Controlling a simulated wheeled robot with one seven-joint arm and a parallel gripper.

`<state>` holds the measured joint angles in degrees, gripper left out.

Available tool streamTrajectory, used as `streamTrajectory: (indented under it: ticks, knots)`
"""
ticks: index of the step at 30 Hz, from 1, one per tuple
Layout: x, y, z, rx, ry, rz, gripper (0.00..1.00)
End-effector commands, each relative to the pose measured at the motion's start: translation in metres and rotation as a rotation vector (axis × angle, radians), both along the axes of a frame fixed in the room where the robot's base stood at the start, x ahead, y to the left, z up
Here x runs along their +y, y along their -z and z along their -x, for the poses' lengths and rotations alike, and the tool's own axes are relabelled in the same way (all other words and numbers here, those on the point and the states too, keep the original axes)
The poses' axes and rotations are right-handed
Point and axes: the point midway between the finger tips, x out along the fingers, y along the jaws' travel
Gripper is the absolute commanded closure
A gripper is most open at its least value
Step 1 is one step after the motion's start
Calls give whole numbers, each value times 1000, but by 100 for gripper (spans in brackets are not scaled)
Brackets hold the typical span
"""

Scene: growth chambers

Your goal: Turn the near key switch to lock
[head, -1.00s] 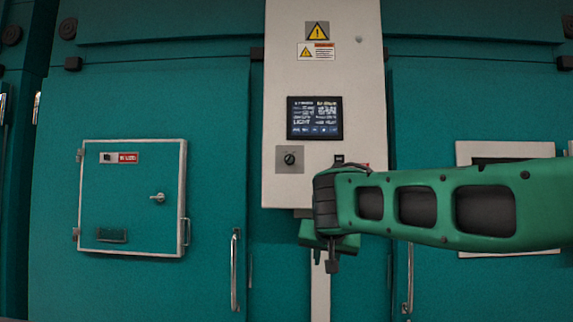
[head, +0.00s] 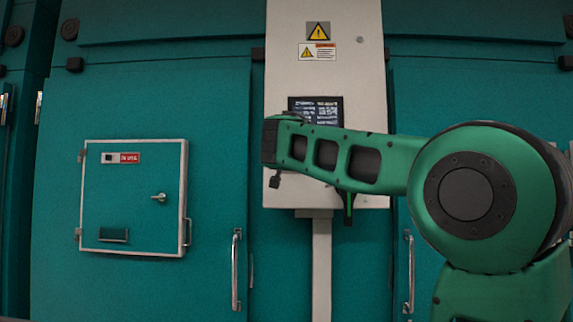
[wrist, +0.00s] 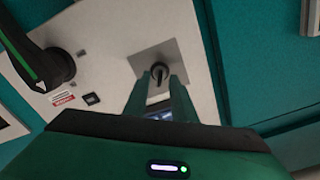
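The key switch (wrist: 160,71) is a small black round switch on a square grey plate (wrist: 187,56) on the pale control panel. In the wrist view my gripper (wrist: 161,82) is open, its two fingers pointing at the switch, one on either side of it. Gaps show between the fingers and the switch. I cannot tell how far the tips are from the plate. The key's exact angle is too small to read. In the head view my arm hides the switch and its plate, and the fingers are not clearly visible.
The panel (head: 283,80) carries a screen (head: 316,104), partly behind my arm. A small teal door (head: 135,200) and a handle (head: 236,270) stand left.

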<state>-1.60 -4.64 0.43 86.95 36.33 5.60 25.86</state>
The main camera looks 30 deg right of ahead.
Motion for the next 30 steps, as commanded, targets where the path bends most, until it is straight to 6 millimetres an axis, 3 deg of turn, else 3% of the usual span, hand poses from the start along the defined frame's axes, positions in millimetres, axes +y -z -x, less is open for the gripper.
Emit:
streamTrajectory:
  ticks: [7,18,19,22,30]
  knots:
    - [-16,1,-23,2,0,0,76]
    - [-19,0,-27,0,0,0,76]
    - [-19,0,-27,0,0,0,78]
    - [-19,0,-27,0,0,0,100]
    - [-19,0,-27,8,-1,10,100]
